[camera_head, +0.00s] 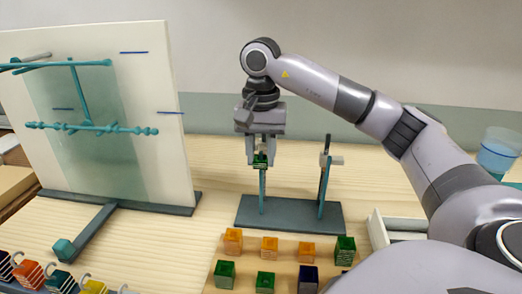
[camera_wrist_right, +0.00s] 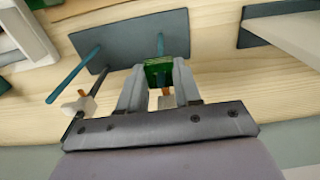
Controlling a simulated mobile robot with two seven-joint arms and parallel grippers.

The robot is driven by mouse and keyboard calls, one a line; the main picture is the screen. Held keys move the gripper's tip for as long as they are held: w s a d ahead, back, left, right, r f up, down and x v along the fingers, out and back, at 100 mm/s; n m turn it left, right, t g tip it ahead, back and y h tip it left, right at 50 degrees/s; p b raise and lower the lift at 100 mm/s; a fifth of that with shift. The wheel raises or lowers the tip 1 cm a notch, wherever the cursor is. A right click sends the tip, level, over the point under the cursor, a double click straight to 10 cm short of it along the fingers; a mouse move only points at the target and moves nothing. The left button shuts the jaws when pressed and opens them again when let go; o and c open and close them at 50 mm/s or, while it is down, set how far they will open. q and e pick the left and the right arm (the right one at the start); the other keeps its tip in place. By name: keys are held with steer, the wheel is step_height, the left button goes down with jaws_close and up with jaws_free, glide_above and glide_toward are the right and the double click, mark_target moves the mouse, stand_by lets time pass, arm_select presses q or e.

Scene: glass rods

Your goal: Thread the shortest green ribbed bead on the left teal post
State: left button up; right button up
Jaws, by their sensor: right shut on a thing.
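My right gripper (camera_head: 260,160) is shut on a small green ribbed bead (camera_head: 260,161), also visible in the right wrist view (camera_wrist_right: 157,72). The left teal post (camera_head: 262,192) rises upright from the dark base plate (camera_head: 290,214) straight to the bead. In the wrist view the post (camera_wrist_right: 160,45) meets the bead, and an orange tip (camera_wrist_right: 167,100) shows between the fingers on its near side. The bead appears to be around the post's upper part, well above the plate; its hole is hidden. My left gripper is out of view.
The right post (camera_head: 324,190) carries a white piece near its top. A board (camera_head: 247,262) in front holds several orange, green and dark blue beads. A white panel (camera_head: 160,100) with teal rods stands left. A white box (camera_head: 377,230) and blue cup (camera_head: 500,150) are right.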

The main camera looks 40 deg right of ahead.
step_height(320, 180, down, 4)
steer(key=shift+r+b, duration=0.1)
steer(key=shift+b, duration=1.15)
steer(key=o, duration=1.1)
step_height(320, 180, up, 7)
steer(key=shift+f+p, duration=0.1)
steer(key=shift+p, duration=0.95)
